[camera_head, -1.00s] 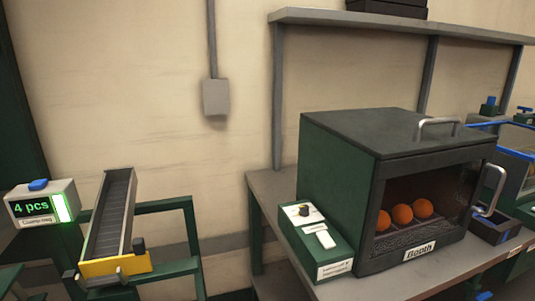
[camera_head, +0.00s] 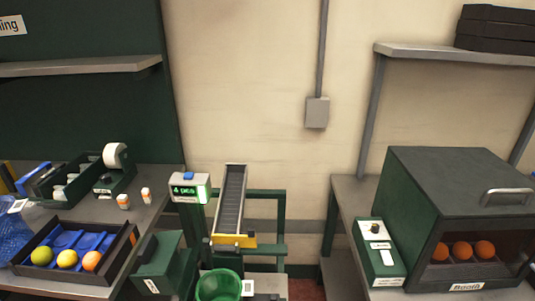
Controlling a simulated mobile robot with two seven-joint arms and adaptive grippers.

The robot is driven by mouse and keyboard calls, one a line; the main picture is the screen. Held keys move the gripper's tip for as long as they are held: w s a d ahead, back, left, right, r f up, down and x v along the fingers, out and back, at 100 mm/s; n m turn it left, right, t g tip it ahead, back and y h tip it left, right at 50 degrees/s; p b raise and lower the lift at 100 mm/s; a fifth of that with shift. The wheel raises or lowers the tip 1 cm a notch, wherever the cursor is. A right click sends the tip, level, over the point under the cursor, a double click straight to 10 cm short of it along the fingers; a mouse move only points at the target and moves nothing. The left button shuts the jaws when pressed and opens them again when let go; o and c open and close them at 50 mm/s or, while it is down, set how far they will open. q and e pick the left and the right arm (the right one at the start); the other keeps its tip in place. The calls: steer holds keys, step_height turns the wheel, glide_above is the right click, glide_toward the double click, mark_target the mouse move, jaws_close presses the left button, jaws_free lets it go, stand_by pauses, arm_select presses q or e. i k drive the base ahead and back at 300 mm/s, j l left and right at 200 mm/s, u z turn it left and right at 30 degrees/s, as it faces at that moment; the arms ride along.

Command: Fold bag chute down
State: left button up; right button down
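The bag chute (camera_head: 231,205) is a dark sloping channel with a yellow front lip (camera_head: 233,241), mounted on a green frame in the lower middle. Its channel slants up and back toward the wall. A counter display (camera_head: 189,191) reading "4 pcs" with a blue button on top stands just left of the chute. A green round bucket (camera_head: 219,286) shows below the chute at the bottom edge, partly cut off. Neither of my grippers is in view.
A booth (camera_head: 455,220) with oranges behind its window stands on the right bench, a green control box (camera_head: 378,252) beside it. A tray (camera_head: 120,262) with several fruits lies on the left bench. A gap separates the right bench from the chute frame.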

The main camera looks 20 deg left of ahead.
mark_target(166, 269)
steer(key=u, duration=1.55)
steer(key=z, duration=0.15)
steer(key=k, duration=0.05)
